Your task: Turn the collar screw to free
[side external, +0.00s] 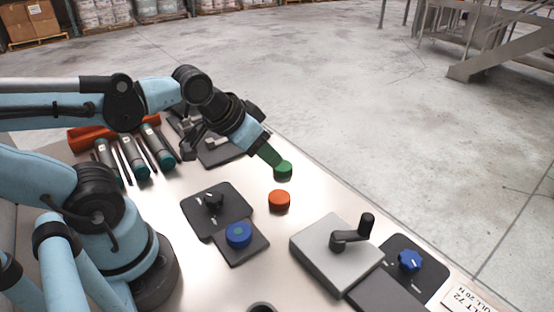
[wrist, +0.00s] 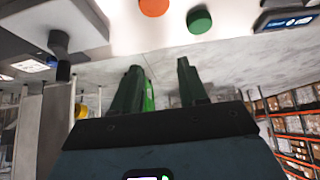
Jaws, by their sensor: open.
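My gripper (side external: 272,155) has green fingers and is over the far part of the table, beside a green puck (side external: 283,170). In the wrist view my gripper (wrist: 158,85) shows its two fingers apart with nothing between them. A blue star-shaped knob (side external: 410,261) sits on a dark plate with small white marks, at the right. A black knob (side external: 213,201) sits on another marked dark plate, left of centre. No readable label tells which of these is the collar screw. My gripper is clear of both knobs.
An orange puck (side external: 279,200) lies near the green one. A grey box with a black crank (side external: 340,242) stands between the two knob plates. A blue round piece (side external: 238,235) sits near the black knob. Teal-ended cylinders (side external: 137,160) lie at the back left.

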